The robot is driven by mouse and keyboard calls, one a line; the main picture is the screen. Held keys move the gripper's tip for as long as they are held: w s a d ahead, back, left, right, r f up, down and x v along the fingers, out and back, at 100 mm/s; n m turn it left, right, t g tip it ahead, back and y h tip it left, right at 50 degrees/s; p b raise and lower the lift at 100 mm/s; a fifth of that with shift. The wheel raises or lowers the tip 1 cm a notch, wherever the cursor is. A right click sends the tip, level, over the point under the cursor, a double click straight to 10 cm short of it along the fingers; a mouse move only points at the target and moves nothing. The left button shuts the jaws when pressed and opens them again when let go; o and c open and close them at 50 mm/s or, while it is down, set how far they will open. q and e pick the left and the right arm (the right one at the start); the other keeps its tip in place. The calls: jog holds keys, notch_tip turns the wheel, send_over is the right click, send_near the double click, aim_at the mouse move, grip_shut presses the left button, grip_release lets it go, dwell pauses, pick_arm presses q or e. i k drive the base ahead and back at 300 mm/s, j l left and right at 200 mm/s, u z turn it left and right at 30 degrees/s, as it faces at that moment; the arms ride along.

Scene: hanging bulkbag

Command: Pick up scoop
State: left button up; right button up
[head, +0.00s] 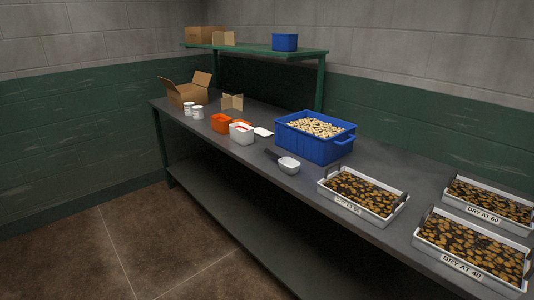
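A small white scoop (289,165) with a dark handle (272,156) lies on the grey workbench (250,175), near its front edge. Its handle points to the back left. It lies in front of a blue bin (318,146) filled with pale pieces, apart from it. Neither of my grippers shows in the head view.
White trays of dark brown pieces (332,195) stand to the right, two more farther right (451,262) (471,207). White and orange containers (240,139) (220,122), white cups (197,112) and an open cardboard box (188,94) stand left. A green shelf (260,48) rises behind.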

aim_at(288, 165)
jog(key=i+j+u, duration=0.5)
jog(key=i, duration=0.3)
jog(key=i+j+u, duration=0.25)
jog(key=i, duration=0.15)
jog(key=i+j+u, duration=0.1)
jog(key=i+u, duration=0.15)
jog(key=i, duration=0.15)
jog(key=i+z, duration=0.1)
jog(key=i, duration=1.25)
jog(key=i+z, duration=0.35)
jog(key=i+j+z, duration=0.1)
jog(key=z, duration=0.2)
jog(key=i+j+z, duration=0.2)
jog(key=i+z, duration=0.3)
jog(key=z, duration=0.3)
jog(key=i+j+z, duration=0.1)
jog(key=z, duration=0.3)
jog(key=i+j+z, duration=0.1)
jog(key=z, duration=0.35)
jog(key=i, duration=0.05)
